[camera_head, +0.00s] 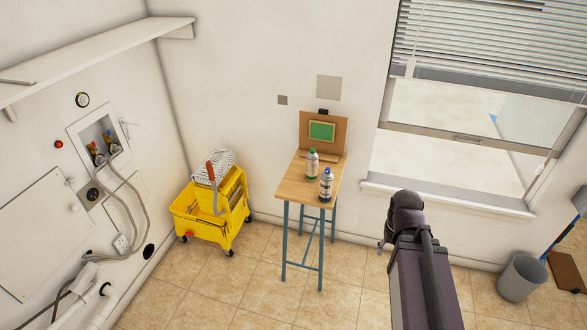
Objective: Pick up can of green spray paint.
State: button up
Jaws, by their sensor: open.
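A can with a green cap (312,162) stands upright on a small wooden-topped table (293,188). A second can with a dark blue cap (326,186) stands upright in front of it and to its right, near the table's edge. The two cans are close together; the labels are too small to read. My arm rises from the bottom of the picture, right of the table.
A board with a green panel (322,132) stands at the back of the table. A yellow mop bucket with wringer (208,215) stands left of the table. A grey bin (521,278) is at the right. The tiled floor in front of the table is clear.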

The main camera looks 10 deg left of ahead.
aim_at(312, 159)
jog(key=u, duration=1)
jog(key=i, duration=0.45)
jog(key=z, duration=0.05)
jog(key=k, duration=0.55)
jog(key=z, duration=0.15)
jog(key=i, duration=0.6)
jog(key=u, duration=0.05)
